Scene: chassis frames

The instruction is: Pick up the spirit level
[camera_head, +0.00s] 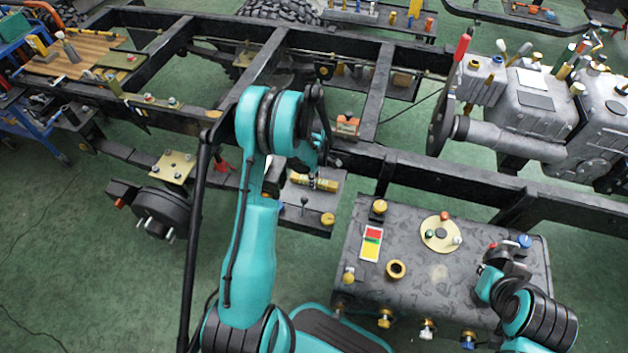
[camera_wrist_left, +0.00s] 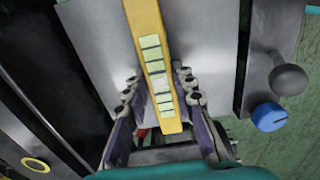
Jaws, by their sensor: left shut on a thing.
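The spirit level (camera_wrist_left: 153,55) is a yellow bar with several pale green windows, running up the middle of the left wrist view. My left gripper (camera_wrist_left: 158,95) has one finger on each side of it and is shut on it near its lower part. In the head view a small yellow bar (camera_head: 314,182), apparently the level, shows over a dark plate beside the frame rail, partly hidden by my left arm. My right gripper (camera_head: 501,259) is over the grey tank at the right; its fingers are too unclear to tell their state.
The grey tank (camera_head: 420,287) with caps and fittings fills the lower right. A black chassis rail (camera_head: 445,178) runs behind it. A blue knob (camera_wrist_left: 269,116) and a grey ball knob (camera_wrist_left: 290,80) stand right of the level. Green floor is free at the lower left.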

